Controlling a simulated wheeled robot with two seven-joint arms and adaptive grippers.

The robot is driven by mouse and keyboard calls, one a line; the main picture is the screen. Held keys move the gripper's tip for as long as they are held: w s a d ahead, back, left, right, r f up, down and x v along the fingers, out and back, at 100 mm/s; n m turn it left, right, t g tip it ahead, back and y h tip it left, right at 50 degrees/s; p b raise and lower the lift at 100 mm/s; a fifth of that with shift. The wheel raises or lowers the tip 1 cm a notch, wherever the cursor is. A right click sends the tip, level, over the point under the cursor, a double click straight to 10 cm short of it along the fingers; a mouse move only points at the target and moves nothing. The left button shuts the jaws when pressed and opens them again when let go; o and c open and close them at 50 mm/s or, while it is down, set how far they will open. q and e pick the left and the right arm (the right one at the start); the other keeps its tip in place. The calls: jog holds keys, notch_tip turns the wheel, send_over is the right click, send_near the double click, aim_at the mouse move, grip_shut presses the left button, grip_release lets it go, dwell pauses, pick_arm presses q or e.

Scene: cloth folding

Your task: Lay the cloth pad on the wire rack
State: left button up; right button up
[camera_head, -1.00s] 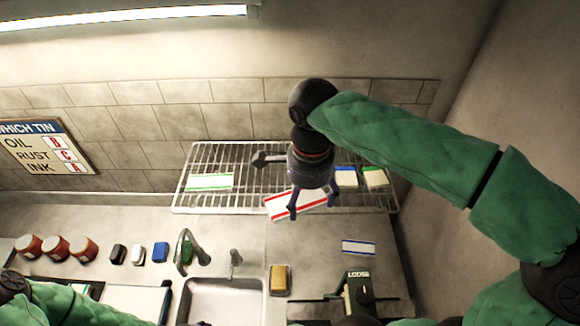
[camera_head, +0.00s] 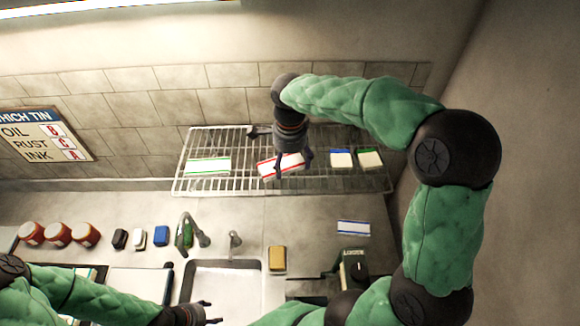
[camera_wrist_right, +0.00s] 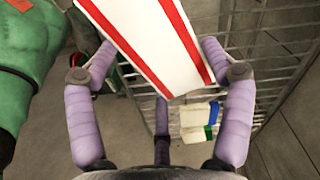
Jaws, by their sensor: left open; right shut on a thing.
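A white cloth pad with red edge stripes (camera_head: 269,170) is held in my right gripper (camera_head: 290,164), over the wire rack (camera_head: 233,184). In the right wrist view the red-striped pad (camera_wrist_right: 142,35) is between the two fingers of the right gripper (camera_wrist_right: 157,58), with rack wires behind it. I cannot tell whether the pad touches the wires. A white pad with green stripes (camera_head: 208,166) lies on the rack to the left. My left gripper (camera_head: 214,312) is open and empty at the bottom edge, near the sink.
A blue-edged pad (camera_head: 341,159) and a green-edged pad (camera_head: 369,159) sit on the rack's right part. A blue-striped cloth (camera_head: 353,228) lies on the counter.

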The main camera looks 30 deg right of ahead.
aim_at(290, 165)
jog(key=shift+f, duration=1.5)
jog(key=shift+f, duration=0.1)
jog(key=o, duration=1)
jog(key=shift+o, duration=0.2)
notch_tip(290, 165, up, 12)
